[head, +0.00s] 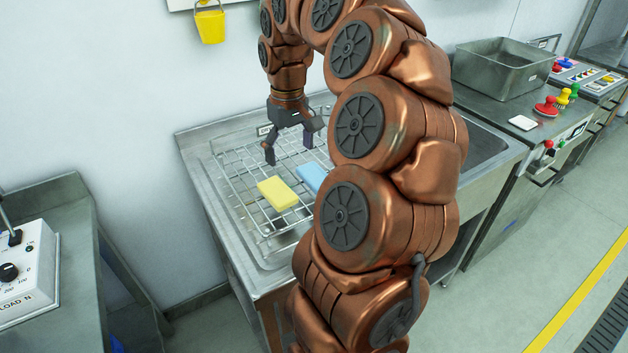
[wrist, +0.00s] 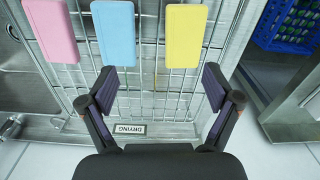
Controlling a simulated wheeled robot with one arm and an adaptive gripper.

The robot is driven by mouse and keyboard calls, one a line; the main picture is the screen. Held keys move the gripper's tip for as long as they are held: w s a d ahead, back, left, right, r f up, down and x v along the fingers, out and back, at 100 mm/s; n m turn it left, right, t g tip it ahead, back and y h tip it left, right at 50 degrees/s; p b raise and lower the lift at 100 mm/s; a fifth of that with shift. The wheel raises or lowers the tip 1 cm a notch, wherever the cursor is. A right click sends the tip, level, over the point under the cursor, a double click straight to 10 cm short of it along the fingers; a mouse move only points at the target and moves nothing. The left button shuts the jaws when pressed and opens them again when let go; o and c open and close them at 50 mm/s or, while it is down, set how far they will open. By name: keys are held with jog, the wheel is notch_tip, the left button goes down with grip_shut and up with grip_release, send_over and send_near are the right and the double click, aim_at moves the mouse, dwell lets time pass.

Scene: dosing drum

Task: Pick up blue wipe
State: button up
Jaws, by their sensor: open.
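The blue wipe (head: 313,177) lies flat on a wire drying rack (head: 232,165), beside a yellow wipe (head: 278,193), and my arm hides part of it in the head view. In the wrist view the blue wipe (wrist: 114,33) lies between a pink wipe (wrist: 52,30) on the left and the yellow wipe (wrist: 186,36) on the right. My gripper (head: 289,150) hangs over the rack, apart from the wipes. In the wrist view my gripper (wrist: 160,88) has its fingers spread, with only rack wires between them.
The rack sits on a steel sink counter, with a label reading DRYING (wrist: 130,129) at its edge. A yellow bucket (head: 210,25) hangs on the wall. A steel tub (head: 503,70) stands on the counter at the right. A blue crate (wrist: 286,25) shows at the wrist view's upper right.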

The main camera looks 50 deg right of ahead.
jog(key=m, duration=0.1)
send_over(315, 174)
jog(key=shift+w+a+f, duration=0.1)
jog(key=shift+w+f, duration=0.35)
jog(key=shift+f, duration=0.2)
jog(key=shift+d+f, duration=0.1)
jog(key=shift+d, duration=0.1)
jog(key=shift+s+f+p, duration=0.25)
jog(key=shift+f+p, duration=0.35)
jog(key=shift+f, duration=1.3)
jog(key=shift+s+f+p, duration=0.2)
jog(key=shift+f+p, duration=0.4)
jog(key=shift+f, duration=1.3)
jog(key=shift+c, duration=0.4)
jog(key=c, duration=0.9)
